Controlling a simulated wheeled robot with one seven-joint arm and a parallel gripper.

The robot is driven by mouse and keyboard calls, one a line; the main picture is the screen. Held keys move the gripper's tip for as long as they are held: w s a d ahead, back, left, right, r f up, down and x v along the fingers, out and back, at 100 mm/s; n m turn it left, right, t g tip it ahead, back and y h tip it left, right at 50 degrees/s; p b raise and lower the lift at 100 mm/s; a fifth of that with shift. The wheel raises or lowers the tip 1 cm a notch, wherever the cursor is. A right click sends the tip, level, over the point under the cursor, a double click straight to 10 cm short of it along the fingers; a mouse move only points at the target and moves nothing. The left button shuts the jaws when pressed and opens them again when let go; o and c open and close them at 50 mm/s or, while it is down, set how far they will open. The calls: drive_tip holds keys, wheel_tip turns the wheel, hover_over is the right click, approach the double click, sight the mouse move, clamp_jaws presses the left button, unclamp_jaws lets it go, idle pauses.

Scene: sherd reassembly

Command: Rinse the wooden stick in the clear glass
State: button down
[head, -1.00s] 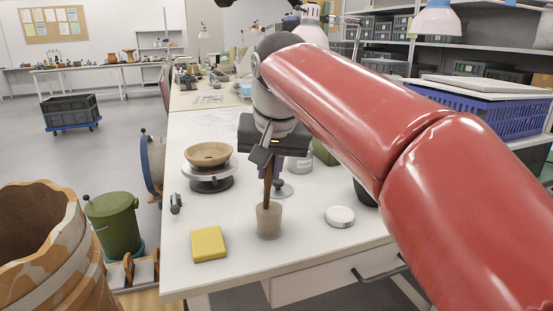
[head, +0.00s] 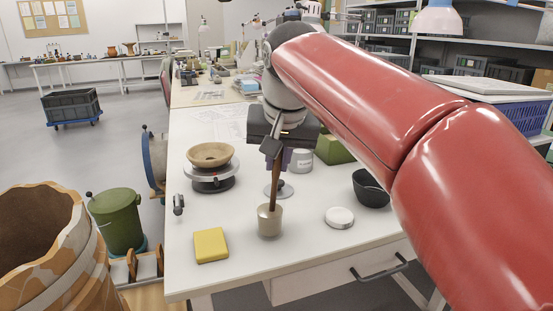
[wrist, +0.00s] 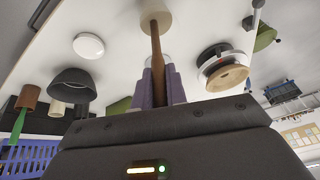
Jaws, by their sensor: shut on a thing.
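My gripper (head: 273,152) is shut on the wooden stick (head: 274,188), a thin brown rod hanging almost upright. The wrist view shows the stick (wrist: 157,62) between the two purple fingers (wrist: 158,90). The glass (head: 270,223) stands on the white table below my gripper and looks filled with cloudy beige liquid. It also shows at the top of the wrist view (wrist: 154,10). The stick's lower end meets the glass's mouth; how deep it reaches inside, I cannot tell.
A yellow sponge (head: 211,246) lies left of the glass, and a white lid (head: 340,217) lies right. A bowl (head: 210,154) sits on a turntable at the left. A dark cup (head: 371,188) stands at the right. A white jar (head: 301,160) stands behind my gripper.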

drive_tip(key=shift+d+r+p, duration=0.1)
drive_tip(key=shift+r+p, duration=0.65)
drive_tip(key=shift+r, duration=0.75)
drive_tip(key=shift+d+r, duration=0.15)
drive_tip(key=shift+r, duration=1.45)
drive_tip(key=shift+r, duration=1.5)
